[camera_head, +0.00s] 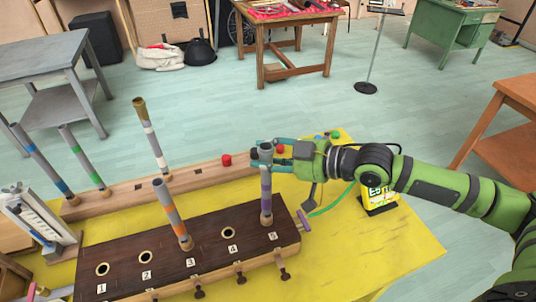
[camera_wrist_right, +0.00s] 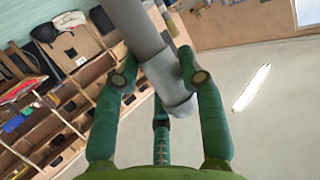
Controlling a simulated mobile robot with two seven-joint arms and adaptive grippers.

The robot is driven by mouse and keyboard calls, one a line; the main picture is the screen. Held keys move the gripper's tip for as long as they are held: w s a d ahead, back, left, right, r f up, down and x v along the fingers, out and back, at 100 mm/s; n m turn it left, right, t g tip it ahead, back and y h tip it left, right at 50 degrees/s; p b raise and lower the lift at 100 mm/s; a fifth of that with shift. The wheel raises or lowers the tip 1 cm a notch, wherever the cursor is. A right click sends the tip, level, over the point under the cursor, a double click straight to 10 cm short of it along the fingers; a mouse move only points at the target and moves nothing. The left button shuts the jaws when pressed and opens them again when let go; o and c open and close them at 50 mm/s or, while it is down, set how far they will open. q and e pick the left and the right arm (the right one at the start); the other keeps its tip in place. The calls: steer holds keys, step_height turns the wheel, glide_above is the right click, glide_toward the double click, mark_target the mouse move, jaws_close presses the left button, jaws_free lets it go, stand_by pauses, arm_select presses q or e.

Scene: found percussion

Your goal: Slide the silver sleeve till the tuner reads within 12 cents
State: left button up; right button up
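The silver sleeve (camera_head: 266,153) sits at the top of a grey tube (camera_head: 266,195) with a purple band. This tube stands upright in hole 5 of the dark wooden block (camera_head: 207,261). My right gripper (camera_head: 266,152) comes in from the right with its fingers around the sleeve. In the right wrist view, the sleeve (camera_wrist_right: 166,80) lies between the fingers (camera_wrist_right: 160,77), which appear closed against its sides. The tuner (camera_head: 379,198) is a yellow-lit display right of the block, partly behind my arm; it seems to show E5, and its smaller figures are unreadable. My left gripper is not in view.
A banded tube (camera_head: 172,214) leans in hole 3. Several tubes stand in a pale wooden rail (camera_head: 190,179) behind. A red knob (camera_head: 227,160) is on the rail. The yellow tabletop (camera_head: 405,250) is clear at the front right.

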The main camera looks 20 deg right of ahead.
mark_target(267, 144)
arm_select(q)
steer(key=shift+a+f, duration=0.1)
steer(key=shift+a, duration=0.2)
arm_select(e)
steer(key=shift+f, duration=0.1)
arm_select(q)
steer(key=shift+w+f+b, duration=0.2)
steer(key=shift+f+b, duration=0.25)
steer(key=shift+b, duration=0.1)
arm_select(e)
steer(key=shift+f, duration=0.8)
steer(key=o, duration=1.2)
steer(key=shift+a, duration=0.1)
steer(key=shift+c, duration=0.2)
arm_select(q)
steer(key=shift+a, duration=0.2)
arm_select(e)
step_height(267, 144, up, 10)
steer(key=shift+f, duration=0.1)
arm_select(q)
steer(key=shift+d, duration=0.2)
